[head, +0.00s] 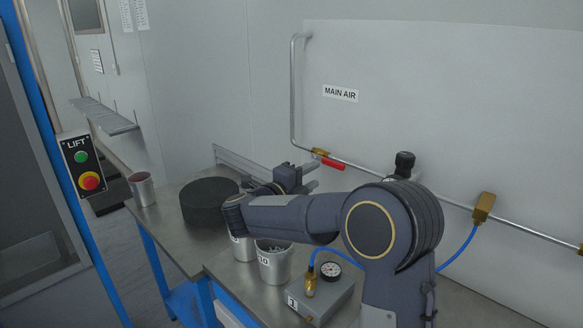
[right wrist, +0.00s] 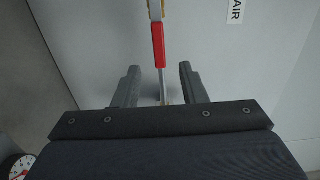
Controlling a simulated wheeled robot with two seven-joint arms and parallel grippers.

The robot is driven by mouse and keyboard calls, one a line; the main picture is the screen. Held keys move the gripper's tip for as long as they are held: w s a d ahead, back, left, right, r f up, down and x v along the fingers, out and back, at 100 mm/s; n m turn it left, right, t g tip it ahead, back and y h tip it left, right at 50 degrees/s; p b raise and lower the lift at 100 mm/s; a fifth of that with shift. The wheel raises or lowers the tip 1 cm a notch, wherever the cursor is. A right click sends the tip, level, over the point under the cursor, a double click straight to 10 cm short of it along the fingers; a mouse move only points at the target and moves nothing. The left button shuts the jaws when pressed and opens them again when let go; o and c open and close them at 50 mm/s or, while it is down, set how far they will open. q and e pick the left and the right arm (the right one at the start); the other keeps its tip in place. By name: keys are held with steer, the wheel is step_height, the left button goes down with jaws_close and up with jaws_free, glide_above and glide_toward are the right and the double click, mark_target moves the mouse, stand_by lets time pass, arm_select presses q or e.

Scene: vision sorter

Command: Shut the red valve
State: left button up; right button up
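The red valve handle (head: 329,162) sits on a brass valve body (head: 319,152) in the metal pipe on the back wall. The handle lies roughly along the pipe. In the right wrist view, the red handle (right wrist: 158,46) points down the picture toward the gap between my fingers. My right gripper (head: 313,177) is just left of and below the handle in the head view. It is open and empty, and its two fingers also show in the right wrist view (right wrist: 159,70). I cannot tell if they touch the handle. My left gripper is not in view.
A "MAIN AIR" label (head: 340,93) is above the pipe (head: 378,174). The bench holds a black round block (head: 208,203), metal cups (head: 275,264) and a gauge box (head: 325,296) with a blue hose. A LIFT button panel (head: 82,165) is at left.

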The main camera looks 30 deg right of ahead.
mark_target(333, 165)
steer(key=p+x, duration=0.1)
steer(key=x, duration=0.6)
steer(key=shift+d+f+p, duration=0.15)
steer(key=shift+d+p, duration=0.05)
steer(key=shift+p, duration=0.15)
jaws_close()
